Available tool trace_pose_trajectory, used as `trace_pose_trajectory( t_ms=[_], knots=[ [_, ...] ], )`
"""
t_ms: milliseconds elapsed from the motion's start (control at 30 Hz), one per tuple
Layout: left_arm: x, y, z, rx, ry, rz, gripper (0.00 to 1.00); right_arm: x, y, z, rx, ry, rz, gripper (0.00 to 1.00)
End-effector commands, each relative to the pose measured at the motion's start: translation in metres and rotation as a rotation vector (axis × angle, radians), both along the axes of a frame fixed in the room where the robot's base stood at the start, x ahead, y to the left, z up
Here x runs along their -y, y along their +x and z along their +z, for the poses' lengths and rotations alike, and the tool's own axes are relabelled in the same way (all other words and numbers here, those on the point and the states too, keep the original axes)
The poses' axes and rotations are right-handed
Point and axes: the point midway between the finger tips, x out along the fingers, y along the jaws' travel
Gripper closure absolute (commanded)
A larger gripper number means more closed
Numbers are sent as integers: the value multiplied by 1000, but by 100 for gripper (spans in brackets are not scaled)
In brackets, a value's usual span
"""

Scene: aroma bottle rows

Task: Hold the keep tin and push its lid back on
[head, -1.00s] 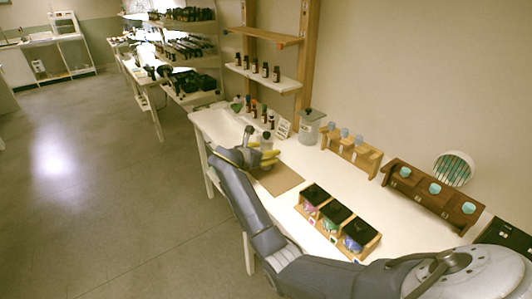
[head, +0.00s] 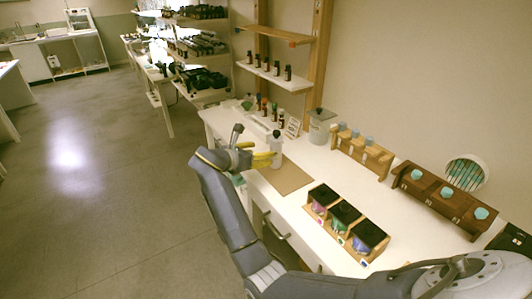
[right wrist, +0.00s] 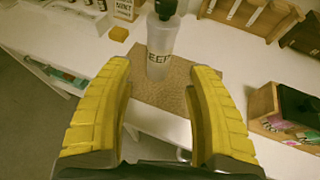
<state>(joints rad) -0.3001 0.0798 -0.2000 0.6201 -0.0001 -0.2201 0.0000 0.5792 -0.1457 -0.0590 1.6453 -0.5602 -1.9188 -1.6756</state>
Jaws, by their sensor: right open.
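A pale bottle (head: 276,155) with a black cap on top stands upright at the back of the brown mat (head: 290,182). In the right wrist view the bottle (right wrist: 159,48) shows the letters "EEP" on its front; its black cap (right wrist: 166,7) is cut by the top edge. No separate lid is recognizable. My right gripper (head: 262,158) is open, its yellow fingers at the table's front edge beside the bottle. In the right wrist view the gripper (right wrist: 163,72) has nothing between its fingers, and the bottle stands beyond them. My left gripper is not in view.
A wooden holder with dark-topped compartments (head: 313,208) stands right of the mat. Wooden racks (head: 350,148) and a grey lidded jar (head: 320,127) stand along the wall. A small orange block (right wrist: 119,34) lies left of the bottle. The mat's front is bare.

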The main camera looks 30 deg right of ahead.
Motion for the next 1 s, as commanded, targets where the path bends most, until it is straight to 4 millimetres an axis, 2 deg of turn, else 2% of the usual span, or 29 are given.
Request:
trace_pose_trajectory(
  t_ms=[233, 833, 933, 1000],
  knots=[
    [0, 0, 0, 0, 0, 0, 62, -13, -5, 6, 1, 1, 1, 43],
    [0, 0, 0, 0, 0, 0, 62, -14, -6, 6, 9, 3, -4, 43],
    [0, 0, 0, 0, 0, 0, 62, -15, -3, 7, 69, 27, -15, 43],
    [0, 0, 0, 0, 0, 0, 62, -19, 8, 7, 174, 73, -9, 43]
  ],
)
